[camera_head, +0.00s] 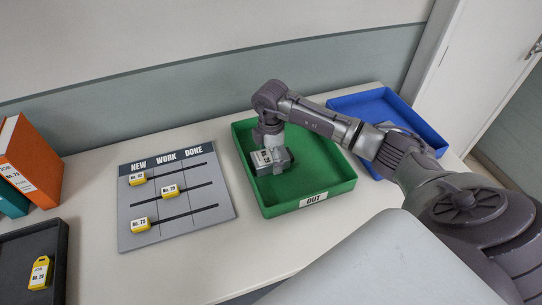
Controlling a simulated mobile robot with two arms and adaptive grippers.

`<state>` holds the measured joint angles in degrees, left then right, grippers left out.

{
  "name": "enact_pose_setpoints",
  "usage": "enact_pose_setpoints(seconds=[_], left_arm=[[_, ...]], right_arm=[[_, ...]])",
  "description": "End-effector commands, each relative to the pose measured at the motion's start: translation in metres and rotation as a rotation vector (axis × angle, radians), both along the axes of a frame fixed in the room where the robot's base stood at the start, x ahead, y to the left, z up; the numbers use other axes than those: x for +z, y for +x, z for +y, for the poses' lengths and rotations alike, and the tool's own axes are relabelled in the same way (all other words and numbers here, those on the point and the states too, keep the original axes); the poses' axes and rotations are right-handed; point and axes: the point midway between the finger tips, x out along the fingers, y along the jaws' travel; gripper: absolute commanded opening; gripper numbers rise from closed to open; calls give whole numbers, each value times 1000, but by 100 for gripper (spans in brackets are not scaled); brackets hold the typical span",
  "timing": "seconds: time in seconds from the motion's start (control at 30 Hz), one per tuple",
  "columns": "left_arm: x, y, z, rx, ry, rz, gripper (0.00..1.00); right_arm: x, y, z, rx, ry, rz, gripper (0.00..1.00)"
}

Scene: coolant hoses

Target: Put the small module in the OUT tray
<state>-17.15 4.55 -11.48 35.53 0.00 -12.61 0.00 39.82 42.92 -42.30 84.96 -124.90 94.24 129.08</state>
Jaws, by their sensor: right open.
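The green OUT tray (318,193) stands on the table, with a white OUT label on its front wall. A small grey module (272,161) with a white label lies inside it, toward the left side. My right gripper (268,146) reaches down from above right at this module. Its jaws are open, but the fingers are small and partly hidden, so I cannot tell whether they touch the module. My left gripper is not in view.
A blue tray (428,132) stands right of the green one, partly behind my right arm. A NEW/WORK/DONE board (140,213) with several yellow tags lies left. A black tray (62,262) holds a yellow tag (40,272). Orange (28,160) and teal (10,202) binders stand at far left.

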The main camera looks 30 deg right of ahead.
Motion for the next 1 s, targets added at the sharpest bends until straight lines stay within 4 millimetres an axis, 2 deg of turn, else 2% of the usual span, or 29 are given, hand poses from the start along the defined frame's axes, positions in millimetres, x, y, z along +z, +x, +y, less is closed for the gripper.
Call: enact_pose_setpoints(seconds=[0.1,0.23,0.5,0.7,0.83,1.0], left_arm=[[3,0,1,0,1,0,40],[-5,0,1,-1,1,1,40],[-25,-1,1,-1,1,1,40],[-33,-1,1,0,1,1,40],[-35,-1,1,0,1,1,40],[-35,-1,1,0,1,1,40]], right_arm=[[4,0,0,0,0,-1,95],[16,1,0,-1,0,-5,95],[73,2,0,1,0,-7,95],[108,1,0,0,0,-3,95],[119,1,0,0,0,-2,95],[124,1,0,0,1,-1,95]])
